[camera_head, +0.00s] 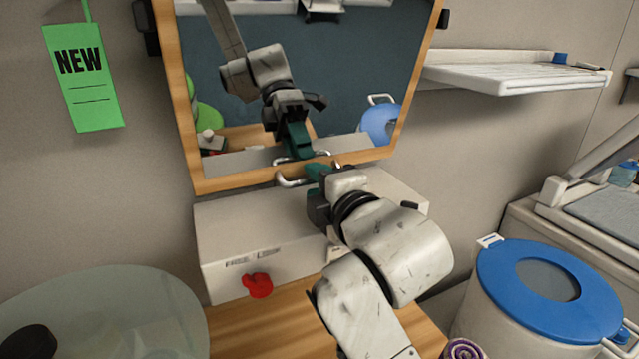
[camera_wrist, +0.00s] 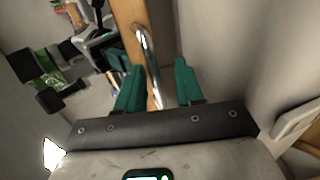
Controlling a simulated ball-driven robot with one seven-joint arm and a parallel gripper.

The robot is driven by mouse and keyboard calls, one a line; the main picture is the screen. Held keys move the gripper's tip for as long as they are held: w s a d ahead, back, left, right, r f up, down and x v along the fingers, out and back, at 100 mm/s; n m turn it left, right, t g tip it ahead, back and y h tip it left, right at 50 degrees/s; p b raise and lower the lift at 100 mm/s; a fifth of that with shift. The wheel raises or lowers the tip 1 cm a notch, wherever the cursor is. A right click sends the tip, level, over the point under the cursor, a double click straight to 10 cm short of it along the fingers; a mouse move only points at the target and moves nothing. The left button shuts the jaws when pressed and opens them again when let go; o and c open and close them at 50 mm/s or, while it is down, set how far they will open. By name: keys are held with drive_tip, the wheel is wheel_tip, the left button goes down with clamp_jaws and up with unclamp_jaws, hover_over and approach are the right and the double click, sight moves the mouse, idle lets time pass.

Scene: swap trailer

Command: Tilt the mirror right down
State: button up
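The wood-framed mirror (camera_head: 178,100) hangs on the wall at the top centre of the head view; its top is cut off. Its glass reflects my arm and part of the room. A chrome handle (camera_head: 286,182) sits at its bottom edge, partly hidden by my gripper. My gripper (camera_head: 317,172) is at this handle, its green fingers pointing at the frame's lower edge. In the wrist view the fingers (camera_wrist: 158,86) are apart, and the handle (camera_wrist: 147,50) passes between them, nearer the left finger. Whether a finger touches it I cannot tell.
Below the mirror is a white box (camera_head: 230,235) with a red knob (camera_head: 257,286) under the words FREE and LOCK. A white shelf (camera_head: 500,80) is right of the mirror.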

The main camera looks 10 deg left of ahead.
drive_tip(key=shift+r, duration=0.1)
drive_tip(key=b+v, duration=0.1)
drive_tip(key=v, duration=0.9)
drive_tip(key=shift+s+d, duration=0.3)
